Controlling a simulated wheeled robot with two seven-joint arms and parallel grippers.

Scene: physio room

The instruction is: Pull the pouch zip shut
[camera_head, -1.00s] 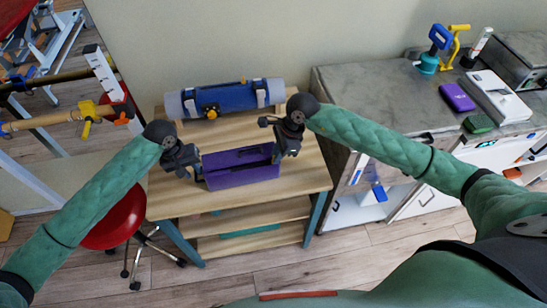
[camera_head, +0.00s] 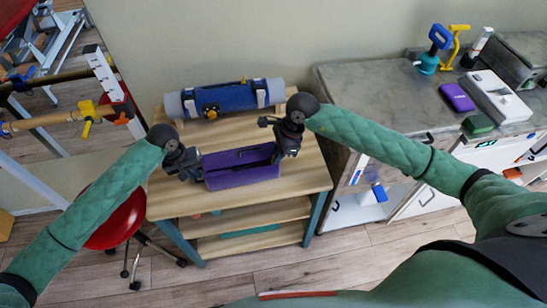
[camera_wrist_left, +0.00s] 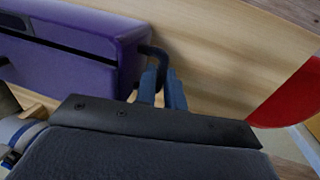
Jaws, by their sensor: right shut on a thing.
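The purple pouch (camera_head: 243,176) lies on the wooden table, with a dark slot along its top. In the left wrist view the pouch (camera_wrist_left: 75,65) fills the upper left, with a dark loop (camera_wrist_left: 150,50) at its near end. My left gripper (camera_head: 198,172) is at the pouch's left end. In the left wrist view its two blue fingers (camera_wrist_left: 163,82) are slightly apart, right at the loop; whether they touch it is unclear. My right gripper (camera_head: 278,153) is shut at the pouch's right end; the exact part it holds is hidden. The zip slider cannot be made out.
A blue roll with grey ends (camera_head: 235,97) lies behind the pouch on the wooden table (camera_head: 255,205). A red stool (camera_head: 115,222) stands at the left. A grey-topped counter (camera_head: 375,95) with several objects stands at the right. The table's front strip is clear.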

